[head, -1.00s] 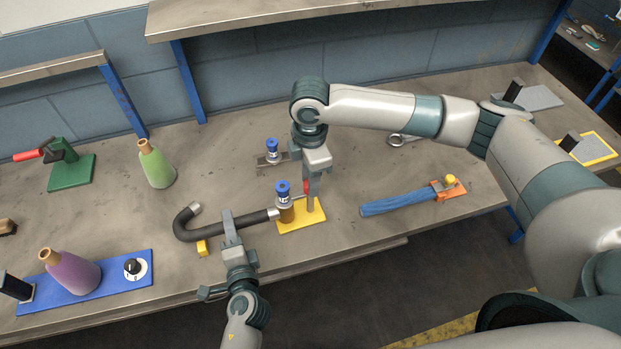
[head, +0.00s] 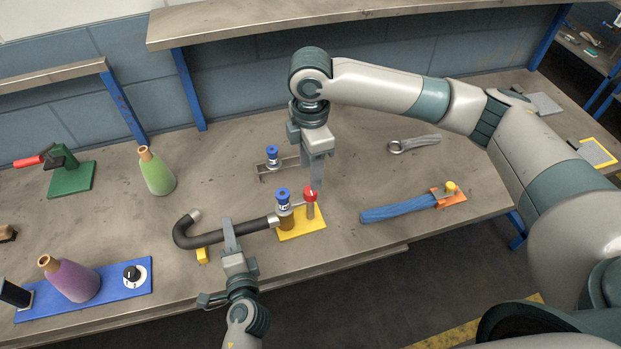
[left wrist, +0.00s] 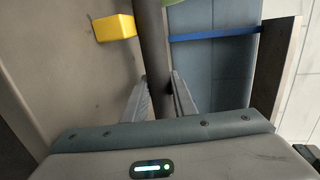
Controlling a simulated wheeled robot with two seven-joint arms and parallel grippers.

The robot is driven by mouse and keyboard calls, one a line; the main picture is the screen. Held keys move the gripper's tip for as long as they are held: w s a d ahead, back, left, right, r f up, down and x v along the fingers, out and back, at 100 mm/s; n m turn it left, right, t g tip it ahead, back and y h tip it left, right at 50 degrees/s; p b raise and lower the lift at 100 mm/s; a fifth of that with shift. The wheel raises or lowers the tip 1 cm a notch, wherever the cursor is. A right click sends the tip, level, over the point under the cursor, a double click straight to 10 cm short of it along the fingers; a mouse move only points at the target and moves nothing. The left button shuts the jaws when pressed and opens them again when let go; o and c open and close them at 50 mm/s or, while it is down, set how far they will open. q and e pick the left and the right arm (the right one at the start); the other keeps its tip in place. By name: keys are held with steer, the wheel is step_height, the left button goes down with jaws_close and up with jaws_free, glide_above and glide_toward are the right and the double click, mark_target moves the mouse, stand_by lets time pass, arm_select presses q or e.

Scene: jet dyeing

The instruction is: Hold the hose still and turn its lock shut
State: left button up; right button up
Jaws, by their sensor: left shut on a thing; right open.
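The black hose (head: 250,226) lies on the bench and curls up at its left end. Its right end meets a brown and blue-capped fitting (head: 284,212) on a yellow plate (head: 303,232). A post with a red top (head: 310,195), perhaps the lock, stands on the same plate. My left gripper (head: 229,232) is shut on the hose, left of the fitting; the hose (left wrist: 153,50) runs between its fingers in the left wrist view. My right gripper (head: 316,183) is open, pointing down just above and behind the red top, apparently apart from it.
A bracket with a blue-capped bottle (head: 272,156) stands behind the plate. Green (head: 156,172) and purple (head: 72,279) bottles are at left. The bench's front edge is close.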

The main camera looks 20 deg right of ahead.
steer(key=shift+r, duration=2.4)
arm_select(q)
steer(key=o, duration=1.2)
steer(key=shift+c, duration=0.2)
steer(key=shift+s, duration=0.1)
steer(key=s, duration=0.4)
steer(key=s+r, duration=0.1)
steer(key=s, duration=0.2)
steer(key=s+r, duration=0.1)
steer(key=s, duration=0.3)
steer(key=shift+s+d+r, duration=0.15)
steer(key=shift+s+d, duration=0.2)
steer(key=shift+r, duration=0.1)
